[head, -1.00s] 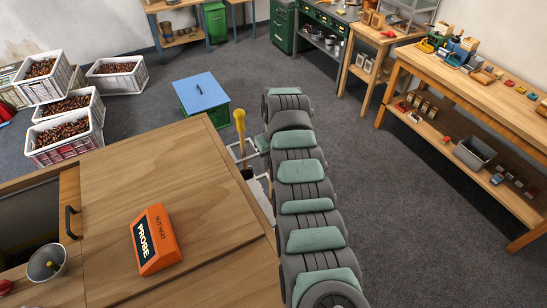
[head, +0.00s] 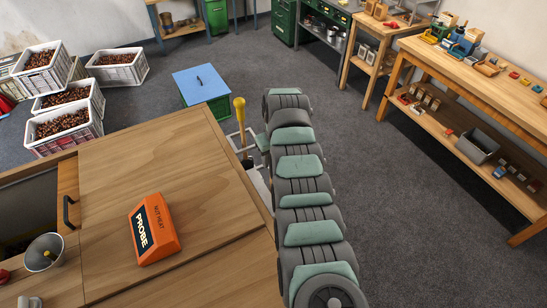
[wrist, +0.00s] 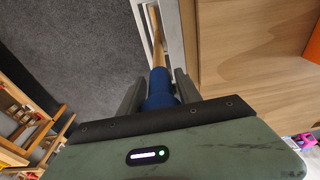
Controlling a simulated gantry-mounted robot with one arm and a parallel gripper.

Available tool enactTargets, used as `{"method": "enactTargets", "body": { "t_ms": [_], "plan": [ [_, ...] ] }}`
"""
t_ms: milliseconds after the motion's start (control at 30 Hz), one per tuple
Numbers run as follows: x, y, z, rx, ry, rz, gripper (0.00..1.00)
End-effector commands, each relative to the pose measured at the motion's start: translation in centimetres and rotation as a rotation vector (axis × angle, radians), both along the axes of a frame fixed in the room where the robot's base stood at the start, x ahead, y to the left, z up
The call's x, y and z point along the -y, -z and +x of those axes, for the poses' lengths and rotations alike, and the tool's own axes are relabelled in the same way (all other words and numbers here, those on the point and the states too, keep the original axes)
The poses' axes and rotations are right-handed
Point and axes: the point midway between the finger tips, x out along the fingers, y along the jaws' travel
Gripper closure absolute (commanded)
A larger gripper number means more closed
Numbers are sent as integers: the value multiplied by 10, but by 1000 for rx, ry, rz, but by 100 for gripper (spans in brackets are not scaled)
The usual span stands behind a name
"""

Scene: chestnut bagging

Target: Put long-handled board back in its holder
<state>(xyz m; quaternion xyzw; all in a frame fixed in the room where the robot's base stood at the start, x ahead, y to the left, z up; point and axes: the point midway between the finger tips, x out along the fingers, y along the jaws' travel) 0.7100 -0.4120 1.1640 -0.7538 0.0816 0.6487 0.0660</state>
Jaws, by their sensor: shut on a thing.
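In the wrist view my gripper (wrist: 158,82) is shut on the blue grip (wrist: 160,90) of a long handle. A tan wooden shaft (wrist: 157,40) runs on from the grip, away from the camera, beside a pale frame (wrist: 174,35) along the cabinet edge. The board end is not visible, and I cannot tell whether it is inside a holder.
The wooden cabinet top (head: 190,165) lies close left of my arm, with an orange probe box (head: 153,228) and a metal cup (head: 44,252). A green bin with a blue lid (head: 201,85) stands beyond. A workbench (head: 470,85) is at right. Grey floor (head: 350,160) between is clear.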

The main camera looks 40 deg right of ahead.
Motion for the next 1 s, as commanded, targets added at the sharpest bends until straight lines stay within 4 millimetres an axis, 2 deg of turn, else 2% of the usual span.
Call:
{"method": "enactTargets", "body": {
  "t_ms": [67,100,400,733,1000],
  "plan": [
    [0,-1,0,1,0,-1,100],
    [0,-1,0,1,0,-1,58],
    [0,0,0,0,0,0,34],
    [0,-3,0,0,0,0,34],
    [0,-28,1,3,0,-2,34]
  ]
}}
